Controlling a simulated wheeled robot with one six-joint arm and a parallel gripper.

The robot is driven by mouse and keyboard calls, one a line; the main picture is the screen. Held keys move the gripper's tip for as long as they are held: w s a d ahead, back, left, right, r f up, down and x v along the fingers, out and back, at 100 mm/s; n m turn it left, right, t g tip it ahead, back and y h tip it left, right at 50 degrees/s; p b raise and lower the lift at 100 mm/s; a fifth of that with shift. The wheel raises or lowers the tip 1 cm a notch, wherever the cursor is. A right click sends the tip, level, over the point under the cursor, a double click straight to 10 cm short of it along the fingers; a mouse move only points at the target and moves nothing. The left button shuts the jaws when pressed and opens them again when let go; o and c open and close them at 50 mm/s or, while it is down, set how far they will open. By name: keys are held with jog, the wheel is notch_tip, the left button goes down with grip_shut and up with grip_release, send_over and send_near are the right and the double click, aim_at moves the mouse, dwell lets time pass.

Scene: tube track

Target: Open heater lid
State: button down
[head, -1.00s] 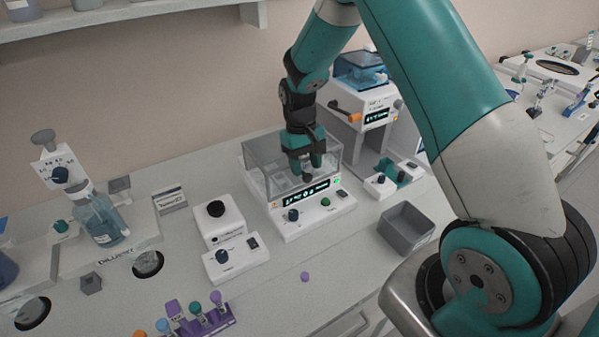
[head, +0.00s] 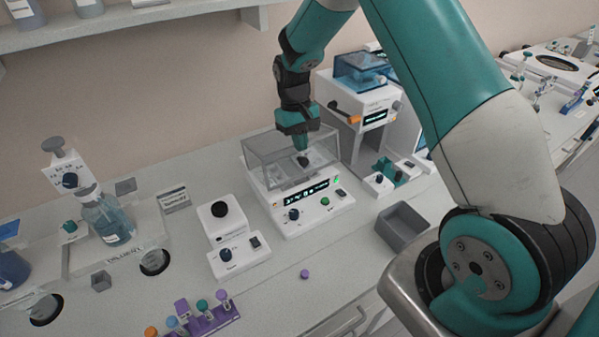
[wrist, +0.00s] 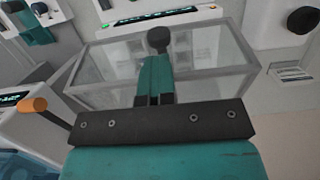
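The heater (head: 318,212) is a white box with a lit display, knobs and buttons, at the middle of the bench. Its clear grey lid (head: 258,168) lies over its top; how far the lid's front edge is raised is hard to tell. My gripper (head: 303,153) is above the lid, pointing down, with its teal fingers close together on a dark round knob (head: 303,161). In the wrist view the knob (wrist: 159,38) is at the fingertips, close to the middle of the lid's display-side edge. The lid (wrist: 215,75) spreads out on both sides of the fingers.
A white device with a blue clear cover (head: 360,70) and an orange-tipped lever (head: 347,119) stands close behind right. A grey bin (head: 403,227) is at the right. A small white mixer (head: 235,240) is at left. A purple tube rack (head: 212,322) is in front.

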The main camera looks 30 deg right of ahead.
jog(key=shift+w+r+p, duration=0.3)
jog(key=shift+r, duration=0.4)
jog(key=shift+w+r+p, duration=0.6)
jog(key=shift+r+p, duration=0.05)
jog(key=shift+r, duration=0.15)
jog(key=shift+w+r+p, duration=0.3)
jog(key=shift+w+r, duration=0.2)
jog(key=c, duration=1.8)
grip_release()
jog(key=shift+c, duration=0.2)
jog(key=o, duration=0.9)
jog(key=shift+r+p, duration=2.05)
jog(key=shift+r, duration=0.95)
